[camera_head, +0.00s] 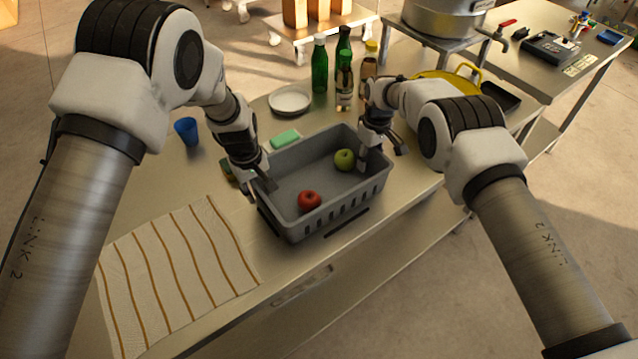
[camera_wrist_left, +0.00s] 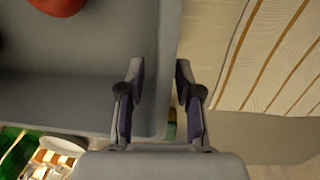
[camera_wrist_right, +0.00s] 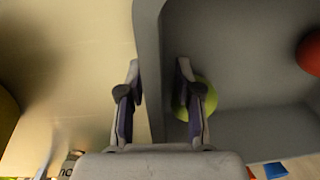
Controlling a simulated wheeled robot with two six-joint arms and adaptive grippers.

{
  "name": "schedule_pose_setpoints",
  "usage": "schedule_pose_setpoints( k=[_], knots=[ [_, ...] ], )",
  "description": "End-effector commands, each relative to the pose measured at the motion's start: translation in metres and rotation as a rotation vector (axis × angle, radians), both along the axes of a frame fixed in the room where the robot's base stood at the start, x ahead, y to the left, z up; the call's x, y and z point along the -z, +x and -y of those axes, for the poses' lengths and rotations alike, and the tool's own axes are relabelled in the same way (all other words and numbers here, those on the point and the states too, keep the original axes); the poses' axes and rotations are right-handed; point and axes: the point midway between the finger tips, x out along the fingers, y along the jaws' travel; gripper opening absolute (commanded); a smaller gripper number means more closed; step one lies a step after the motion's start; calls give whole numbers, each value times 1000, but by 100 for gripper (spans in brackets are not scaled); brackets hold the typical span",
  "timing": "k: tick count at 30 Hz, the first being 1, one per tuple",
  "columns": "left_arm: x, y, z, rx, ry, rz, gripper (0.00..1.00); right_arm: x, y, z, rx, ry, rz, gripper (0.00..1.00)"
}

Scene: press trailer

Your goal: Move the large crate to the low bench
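The large grey crate (camera_head: 335,208) stands on the table near its front edge, with a red apple (camera_head: 309,201) and a green apple (camera_head: 344,160) inside. My left gripper (camera_head: 259,190) is at the crate's left end, its open fingers on either side of the end wall (camera_wrist_left: 168,50). My right gripper (camera_head: 381,156) is at the right end, its open fingers on either side of that wall (camera_wrist_right: 148,50). A gap shows between fingers and wall in both wrist views. I cannot tell which surface is the low bench.
A striped cloth (camera_head: 180,270) lies left of the crate. A blue cup (camera_head: 187,130), green sponge (camera_head: 285,138), white plate (camera_head: 290,100) and several bottles (camera_head: 320,65) stand behind. A steel table (camera_head: 560,85) is at the right. Floor is open at lower right.

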Motion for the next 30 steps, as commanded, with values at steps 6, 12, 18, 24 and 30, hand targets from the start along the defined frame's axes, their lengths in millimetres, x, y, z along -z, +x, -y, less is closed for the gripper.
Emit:
schedule_pose_setpoints(
  k=[6,12,18,24,30],
  knots=[
    [1,0,0,0,0,0,34,1,0,0,0,0,0,34],
    [1,0,0,0,0,0,0,1,0,0,0,0,0,0],
    [1,0,0,0,0,0,0,1,0,0,0,-1,-1,0],
    [-3,1,0,0,0,1,0,-3,0,0,0,0,1,0],
    [-26,1,0,0,0,1,0,-26,0,0,0,0,1,0]
  ],
)
